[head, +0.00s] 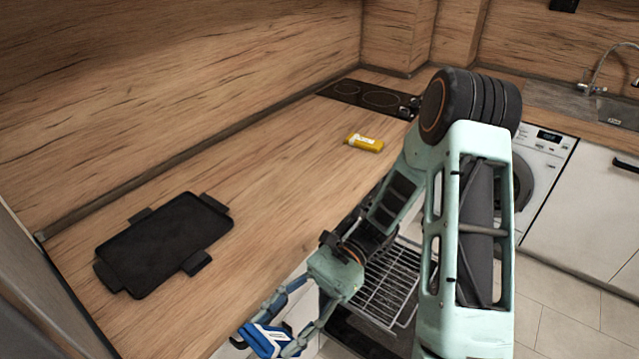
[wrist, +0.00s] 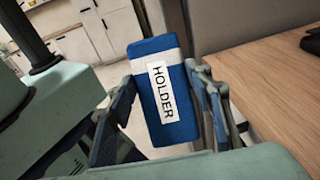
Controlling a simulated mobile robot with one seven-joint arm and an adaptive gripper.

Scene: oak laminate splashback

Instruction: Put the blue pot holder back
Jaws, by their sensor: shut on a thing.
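The blue pot holder is a blue block with a white band and a white label reading "HOLDER" in the wrist view (wrist: 180,112). My gripper (wrist: 163,105) is shut on it, with one finger on each side. In the head view my gripper (head: 272,330) is low in the picture, beyond the front edge of the counter. The blue pot holder also shows there (head: 262,340), between the fingers near the bottom edge. It is held in the air, apart from the counter.
The wooden counter (head: 270,190) carries a black griddle tray (head: 165,243) at left and a yellow bottle-like item (head: 364,142) farther back. A black hob (head: 365,97) is beyond. An oven rack (head: 385,285) sticks out below the counter, beside my arm. The counter's middle is clear.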

